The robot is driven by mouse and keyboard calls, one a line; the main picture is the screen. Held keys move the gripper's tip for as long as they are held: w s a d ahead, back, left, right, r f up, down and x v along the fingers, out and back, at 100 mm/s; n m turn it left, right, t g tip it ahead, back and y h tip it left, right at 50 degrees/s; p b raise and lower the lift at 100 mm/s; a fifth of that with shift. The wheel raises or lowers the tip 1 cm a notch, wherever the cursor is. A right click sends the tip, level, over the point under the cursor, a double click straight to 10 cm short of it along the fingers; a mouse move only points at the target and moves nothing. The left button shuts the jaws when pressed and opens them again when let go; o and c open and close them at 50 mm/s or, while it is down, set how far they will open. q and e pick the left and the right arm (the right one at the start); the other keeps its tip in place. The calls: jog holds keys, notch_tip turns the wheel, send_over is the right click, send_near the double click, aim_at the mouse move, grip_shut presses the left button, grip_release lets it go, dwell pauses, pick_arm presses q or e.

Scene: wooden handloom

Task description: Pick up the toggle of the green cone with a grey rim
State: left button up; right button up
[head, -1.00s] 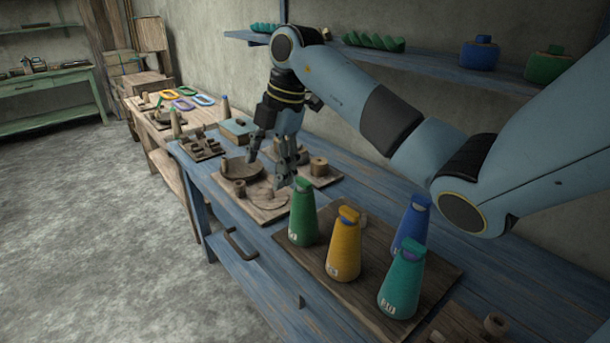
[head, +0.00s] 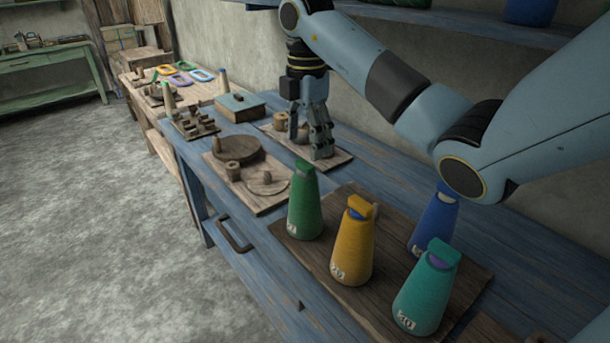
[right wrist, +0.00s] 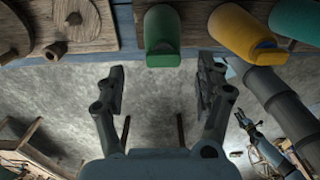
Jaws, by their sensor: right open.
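The green cone (head: 303,208) stands upright at the left end of a dark wooden board (head: 390,215). Its green toggle (head: 304,168) sits on top; the rim below it is too small to make out clearly. In the right wrist view the green cone (right wrist: 161,30) is at the top centre, beyond the fingertips. My right gripper (head: 321,155) is open and empty, behind the cone in the head view; its spread fingers show in the right wrist view (right wrist: 160,80). What looks like my left gripper (right wrist: 245,122) is small at lower right there, its jaws unclear.
A yellow cone (head: 352,245), a blue cone (head: 434,220) and a teal cone (head: 425,295) share the board. A pale board with round wooden parts (head: 250,185) lies to the left. A shelf (head: 430,18) runs along the wall above the bench.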

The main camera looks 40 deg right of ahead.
aim_at(305, 163)
jog(key=f, duration=0.3)
jog(key=shift+s+a+f, duration=0.2)
jog(key=shift+a+f, duration=0.15)
jog(key=shift+f, duration=0.4)
jog(key=c, duration=0.9)
jog(key=shift+o, duration=0.2)
jog(key=shift+r, duration=0.1)
